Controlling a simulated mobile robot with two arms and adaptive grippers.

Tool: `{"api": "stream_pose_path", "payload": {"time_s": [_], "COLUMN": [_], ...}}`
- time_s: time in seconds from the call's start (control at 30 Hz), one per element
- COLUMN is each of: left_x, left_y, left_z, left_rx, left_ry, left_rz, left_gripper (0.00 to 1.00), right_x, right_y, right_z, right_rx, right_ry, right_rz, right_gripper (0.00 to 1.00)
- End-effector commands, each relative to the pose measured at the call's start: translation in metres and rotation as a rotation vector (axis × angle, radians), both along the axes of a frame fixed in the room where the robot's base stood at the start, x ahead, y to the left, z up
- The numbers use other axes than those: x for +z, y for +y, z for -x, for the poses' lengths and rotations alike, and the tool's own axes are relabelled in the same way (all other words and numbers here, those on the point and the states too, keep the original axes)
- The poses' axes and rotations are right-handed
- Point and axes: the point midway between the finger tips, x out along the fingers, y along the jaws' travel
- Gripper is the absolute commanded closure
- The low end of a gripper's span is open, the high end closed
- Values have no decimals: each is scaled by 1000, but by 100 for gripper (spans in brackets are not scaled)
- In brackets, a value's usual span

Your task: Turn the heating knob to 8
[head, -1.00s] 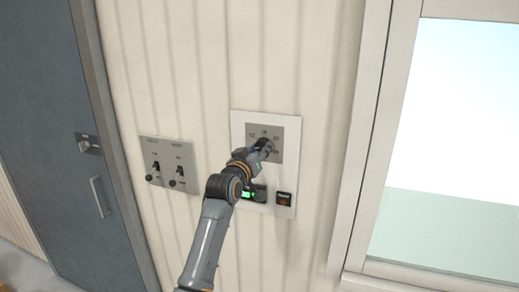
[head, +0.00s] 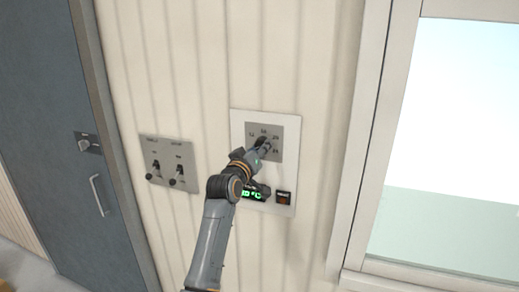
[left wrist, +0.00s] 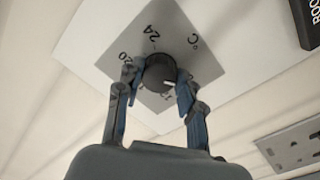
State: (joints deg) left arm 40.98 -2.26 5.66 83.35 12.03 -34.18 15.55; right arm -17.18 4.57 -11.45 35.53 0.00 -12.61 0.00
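The heating knob (left wrist: 160,72) is round and dark, on a grey square dial plate (left wrist: 157,22) with printed marks such as 20, 24 and °C. A white pointer line on the knob points to the lower right in the left wrist view, towards a mark partly hidden by a finger. My left gripper (left wrist: 158,80) has one finger on each side of the knob and looks shut on it. In the head view my left gripper (head: 263,149) covers most of the knob on the dial plate (head: 250,131). My right gripper is not in view.
Below the dial, a green-lit display (head: 252,194) is partly behind my arm, beside a small dark switch with an orange part (head: 283,197). A grey switch panel (head: 168,165) is to the left. A window frame (head: 375,130) stands right, a blue-grey door (head: 40,130) far left.

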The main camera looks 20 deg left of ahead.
Motion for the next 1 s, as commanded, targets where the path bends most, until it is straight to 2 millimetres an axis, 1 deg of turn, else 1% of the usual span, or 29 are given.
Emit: {"api": "stream_pose_path", "payload": {"time_s": [0.03,0.07,0.1,0.43,0.57,0.67,1.0], "left_x": [-1,-1,-1,0,0,-1,-3], "left_y": [0,0,0,0,1,1,6], "left_z": [0,0,0,1,8,22,88], "left_rx": [-1,-1,-1,0,0,1,-1], "left_ry": [2,2,2,0,-1,-1,1], "left_rz": [3,2,2,0,0,0,0], "left_gripper": [54,48,40,39,39,39,39], "right_x": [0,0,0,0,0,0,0], "right_y": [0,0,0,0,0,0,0], "right_z": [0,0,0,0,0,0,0], "right_rx": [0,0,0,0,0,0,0], "right_ry": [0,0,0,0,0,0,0], "right_rz": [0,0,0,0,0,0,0], "right_gripper": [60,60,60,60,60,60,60]}}
